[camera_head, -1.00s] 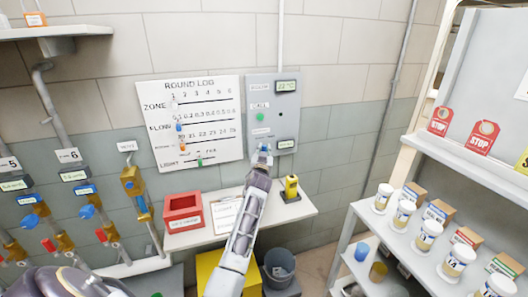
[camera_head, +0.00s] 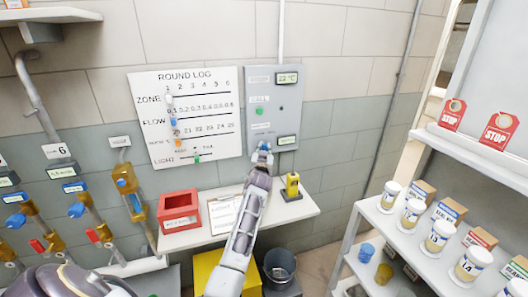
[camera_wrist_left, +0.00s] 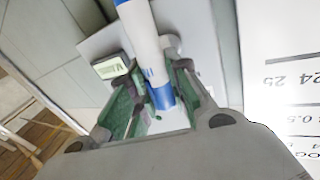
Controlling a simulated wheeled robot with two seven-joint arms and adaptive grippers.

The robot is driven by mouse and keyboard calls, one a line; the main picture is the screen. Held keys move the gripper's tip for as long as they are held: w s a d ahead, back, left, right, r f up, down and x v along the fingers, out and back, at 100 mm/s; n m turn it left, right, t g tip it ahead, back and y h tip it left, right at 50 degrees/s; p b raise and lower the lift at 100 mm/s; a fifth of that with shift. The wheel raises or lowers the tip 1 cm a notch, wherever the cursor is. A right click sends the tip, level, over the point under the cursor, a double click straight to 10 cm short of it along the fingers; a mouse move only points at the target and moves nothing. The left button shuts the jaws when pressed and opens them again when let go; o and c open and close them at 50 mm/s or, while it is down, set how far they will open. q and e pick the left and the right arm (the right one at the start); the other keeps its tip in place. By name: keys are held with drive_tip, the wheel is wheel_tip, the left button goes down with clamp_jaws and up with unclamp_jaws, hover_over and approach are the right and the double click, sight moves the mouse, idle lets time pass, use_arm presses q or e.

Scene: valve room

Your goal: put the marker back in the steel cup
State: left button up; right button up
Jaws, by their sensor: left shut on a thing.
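My left gripper (camera_head: 262,156) is in front of the grey wall panel (camera_head: 288,105), near its lower part. In the left wrist view, its green-padded fingers (camera_wrist_left: 153,108) are shut on a white marker (camera_wrist_left: 143,38) with a blue end (camera_wrist_left: 161,95). In the head view the marker shows only as a small blue and white bit at the fingertips. I cannot make out the steel cup in either view. My right gripper is not in view.
Below the panel, a small white shelf (camera_head: 200,238) holds a red box (camera_head: 180,212), a clipboard and a yellow device (camera_head: 292,186). A whiteboard (camera_head: 222,92) hangs left of the panel. Valves stand at left, a bucket (camera_head: 279,266) below, and shelves with tubs (camera_head: 412,213) at right.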

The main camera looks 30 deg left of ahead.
use_arm(q)
drive_tip(key=shift+f, duration=0.3)
